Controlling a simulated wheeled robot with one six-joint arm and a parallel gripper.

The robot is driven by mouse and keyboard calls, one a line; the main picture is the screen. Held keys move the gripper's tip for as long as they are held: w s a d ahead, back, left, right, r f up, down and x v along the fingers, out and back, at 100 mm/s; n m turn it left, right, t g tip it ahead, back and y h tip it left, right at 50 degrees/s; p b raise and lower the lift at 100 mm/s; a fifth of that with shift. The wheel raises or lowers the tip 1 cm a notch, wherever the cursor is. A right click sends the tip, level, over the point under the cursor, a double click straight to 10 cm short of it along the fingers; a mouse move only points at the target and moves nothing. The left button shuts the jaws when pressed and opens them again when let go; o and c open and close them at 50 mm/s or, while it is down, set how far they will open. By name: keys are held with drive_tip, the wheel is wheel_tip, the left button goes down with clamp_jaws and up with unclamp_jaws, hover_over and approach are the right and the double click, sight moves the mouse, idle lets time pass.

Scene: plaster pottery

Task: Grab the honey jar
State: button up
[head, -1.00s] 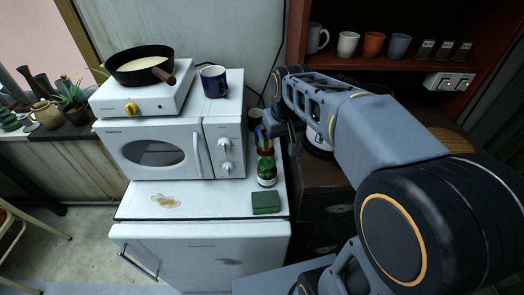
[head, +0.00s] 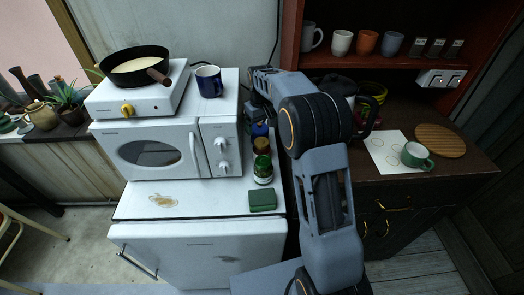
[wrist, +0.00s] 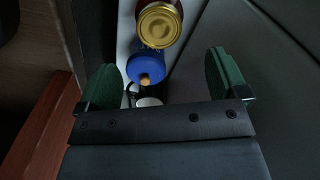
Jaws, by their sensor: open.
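The honey jar, apparently the amber jar with a gold lid (wrist: 159,24), is at the top of the wrist view. In the head view it is the dark amber jar (head: 262,147) beside the microwave, behind a green bottle (head: 263,170). A blue bottle with an orange tip (wrist: 147,68) stands next to the jar, nearer my fingers in the wrist view. My gripper (wrist: 162,79) is open, its green-padded fingers spread on either side of the blue bottle's line. Nothing is held. In the head view the fingertips are hard to make out near the back of the fridge top.
The microwave (head: 150,150) stands close on the left, with a hot plate, pan and blue mug (head: 208,82) on top. A green sponge (head: 263,200) lies in front of the bottles. On the right, a dark cabinet holds a green mug (head: 416,156) and round board (head: 440,140).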

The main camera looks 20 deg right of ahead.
sight(262, 141)
drive_tip(key=shift+s+d+f+p, duration=0.1)
drive_tip(key=shift+f+p, duration=0.25)
drive_tip(key=shift+f, duration=1.7)
drive_tip(key=shift+s+f+p, duration=0.1)
drive_tip(key=shift+f+p, duration=0.2)
drive_tip(key=shift+f, duration=1.75)
drive_tip(key=c, duration=1.3)
